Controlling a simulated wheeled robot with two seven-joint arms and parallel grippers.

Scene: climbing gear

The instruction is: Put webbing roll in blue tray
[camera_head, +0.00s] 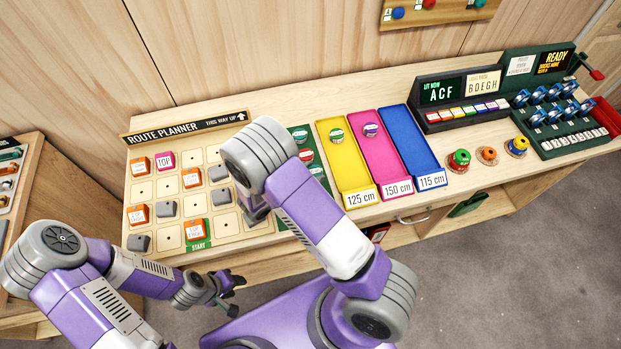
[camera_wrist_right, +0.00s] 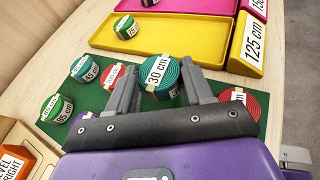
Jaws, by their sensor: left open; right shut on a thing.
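The blue tray (camera_head: 412,146), labelled 115 cm, stands empty on the bench in the head view, right of the pink tray. In the right wrist view, my right gripper (camera_wrist_right: 158,76) is shut on a teal webbing roll (camera_wrist_right: 158,92) labelled 30 cm, with a finger on each side of it. The roll is over the green mat (camera_wrist_right: 97,100); I cannot tell if it is lifted. In the head view, my right arm hides this roll. My left gripper (camera_head: 222,288) is open and empty, in front of the bench edge.
Other rolls lie on the mat, including a red one (camera_wrist_right: 243,100). The yellow tray (camera_head: 349,170) and pink tray (camera_head: 379,165) each hold one roll. A route planner board (camera_head: 170,235) is at the left. Round coloured pieces (camera_head: 459,160) stand right of the blue tray.

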